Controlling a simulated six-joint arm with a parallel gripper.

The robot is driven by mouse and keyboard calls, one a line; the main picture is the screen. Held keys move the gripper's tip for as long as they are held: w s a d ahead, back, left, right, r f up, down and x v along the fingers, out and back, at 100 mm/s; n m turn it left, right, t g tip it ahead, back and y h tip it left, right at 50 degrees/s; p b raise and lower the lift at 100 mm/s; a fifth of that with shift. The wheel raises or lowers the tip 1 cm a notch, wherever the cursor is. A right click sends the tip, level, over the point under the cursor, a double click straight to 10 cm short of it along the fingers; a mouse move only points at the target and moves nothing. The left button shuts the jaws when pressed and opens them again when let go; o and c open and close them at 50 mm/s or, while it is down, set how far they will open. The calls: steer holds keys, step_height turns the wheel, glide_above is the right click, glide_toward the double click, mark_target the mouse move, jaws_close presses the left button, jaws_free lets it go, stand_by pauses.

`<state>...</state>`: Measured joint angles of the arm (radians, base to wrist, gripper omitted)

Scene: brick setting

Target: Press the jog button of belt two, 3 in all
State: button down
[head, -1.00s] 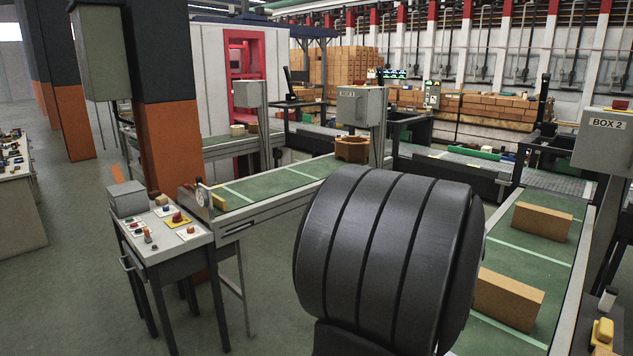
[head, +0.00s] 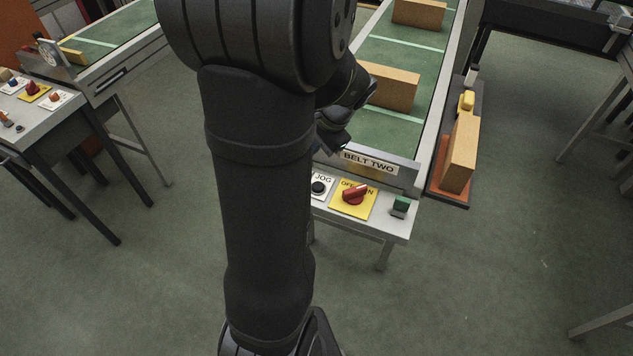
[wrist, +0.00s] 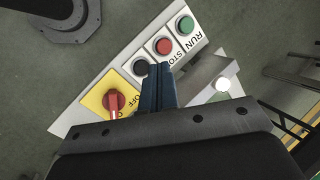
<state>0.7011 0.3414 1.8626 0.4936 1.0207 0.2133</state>
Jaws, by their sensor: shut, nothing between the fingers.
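Belt two's control panel (head: 385,220) stands at the near end of the belt, under a plate lettered BELT TWO (head: 368,163). The black jog button (head: 319,188) sits on a white plate, partly behind my arm. It also shows in the wrist view (wrist: 140,67), beside a red STOP button (wrist: 163,46) and a green RUN button (wrist: 185,25). A red OFF/ON selector (head: 355,194) is on a yellow plate. My gripper (wrist: 160,68) is shut and empty, its tips beside the jog button in the picture. I cannot tell the height gap or any contact.
Belt two (head: 400,55) carries tan blocks (head: 390,87). Right of the belt, a tray (head: 452,202) holds a tan block (head: 461,150) and a yellow piece (head: 466,101). Another control table (head: 60,118) stands at left.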

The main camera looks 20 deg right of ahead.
steer(key=d+m+t, duration=0.1)
steer(key=m, duration=0.1)
steer(key=d+f+m+t, duration=0.1)
steer(key=m+t, duration=0.1)
steer(key=m, duration=0.1)
steer(key=f+m+t, duration=0.1)
steer(key=m+t, duration=0.1)
steer(key=m, duration=0.1)
steer(key=shift+s+d+f, duration=0.2)
steer(key=shift+d, duration=0.2)
steer(key=shift+f, duration=4.45)
steer(key=shift+f, duration=0.1)
steer(key=shift+f, duration=0.3)
